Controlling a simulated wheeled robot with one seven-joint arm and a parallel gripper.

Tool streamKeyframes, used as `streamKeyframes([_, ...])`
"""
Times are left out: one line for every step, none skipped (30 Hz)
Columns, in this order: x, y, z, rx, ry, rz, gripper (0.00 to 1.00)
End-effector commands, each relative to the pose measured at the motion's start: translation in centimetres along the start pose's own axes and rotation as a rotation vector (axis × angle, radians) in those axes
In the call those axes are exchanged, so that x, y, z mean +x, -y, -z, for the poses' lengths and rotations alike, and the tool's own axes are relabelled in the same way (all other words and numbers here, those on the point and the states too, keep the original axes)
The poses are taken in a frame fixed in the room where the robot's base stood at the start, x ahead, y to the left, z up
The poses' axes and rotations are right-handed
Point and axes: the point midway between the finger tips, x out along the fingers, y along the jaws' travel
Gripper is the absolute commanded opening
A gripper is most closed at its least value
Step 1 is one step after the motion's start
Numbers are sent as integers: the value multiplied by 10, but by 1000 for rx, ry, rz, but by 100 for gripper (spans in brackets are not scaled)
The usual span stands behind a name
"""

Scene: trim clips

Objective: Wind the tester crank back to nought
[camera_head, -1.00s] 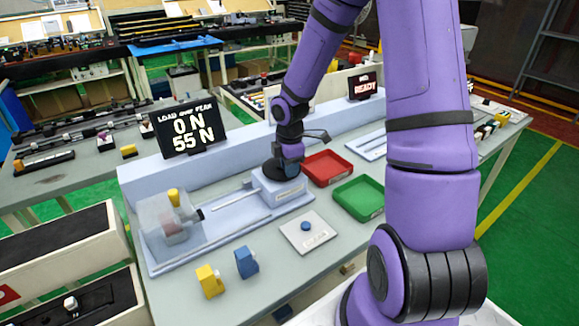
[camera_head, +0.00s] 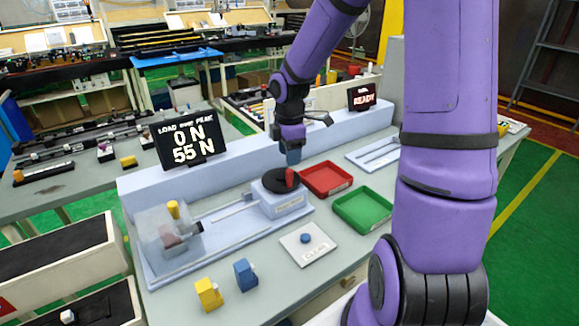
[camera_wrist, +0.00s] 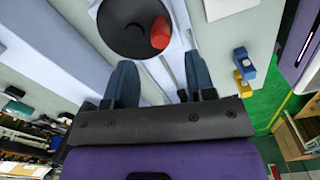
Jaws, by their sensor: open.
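The tester crank is a black disc (camera_head: 272,182) with an upright red handle (camera_head: 289,177), on a pale block on the tester's right part. In the wrist view the disc (camera_wrist: 125,27) and red handle (camera_wrist: 160,32) lie beyond my fingertips. My gripper (camera_head: 292,156) is just above the red handle, with blue fingers pointing down. In the wrist view my gripper (camera_wrist: 157,82) is open with nothing between its fingers. The display (camera_head: 187,146) reads load 0 N and peak 55 N. A second screen (camera_head: 364,96) reads READY.
A red tray (camera_head: 326,179) and a green tray (camera_head: 363,210) stand right of the crank. A white plate with a blue button (camera_head: 304,239) lies in front. Yellow (camera_head: 208,294) and blue (camera_head: 245,275) clips stand at the front edge. A clear guard (camera_head: 165,232) covers the tester's left end.

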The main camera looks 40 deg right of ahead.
Motion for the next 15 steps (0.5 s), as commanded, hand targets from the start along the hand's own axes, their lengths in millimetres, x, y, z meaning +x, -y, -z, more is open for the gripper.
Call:
streamKeyframes([-7, -1, 0, 1, 1, -4, 50])
streamKeyframes([-10, 0, 0, 2, 1, -3, 50])
streamKeyframes([-14, 0, 0, 2, 1, -2, 50])
streamKeyframes([-16, 0, 0, 1, 1, -2, 50])
streamKeyframes([-18, 0, 0, 0, 1, -2, 50])
streamKeyframes([-20, 0, 0, 1, 0, -1, 50])
streamKeyframes([-21, 0, 0, 1, 0, 0, 50])
streamKeyframes([-22, 0, 0, 1, 0, 0, 50])
streamKeyframes([-22, 0, 0, 1, 0, 0, 50])
streamKeyframes([-22, 0, 0, 1, 0, 1, 50])
streamKeyframes([-22, 0, 0, 1, 0, 1, 50])
streamKeyframes([-22, 0, 0, 1, 0, 1, 50])
streamKeyframes([-22, 0, 0, 1, 0, 1, 50])
streamKeyframes([-22, 0, 0, 1, 0, 1, 50])
streamKeyframes([-22, 0, 0, 1, 0, 1, 50])
